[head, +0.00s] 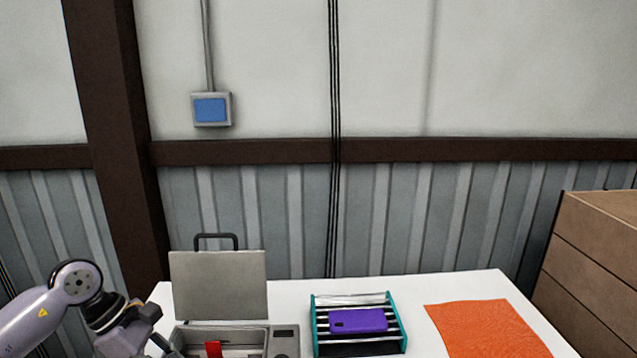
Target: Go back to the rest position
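My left arm comes in at the lower left, and its gripper (163,345) is beside the left end of the open grey case. The fingers are partly cut off by the bottom edge, so I cannot tell whether they are open or shut. My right gripper is not in view.
On the white table (419,299) stand a grey case (219,284) with its lid up and a red item (213,349) inside, and a teal-sided rack (316,330) bearing a purple phone-like object (358,320). An orange cloth (484,328) lies right. Brown cartons (590,250) stand beyond the right edge.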

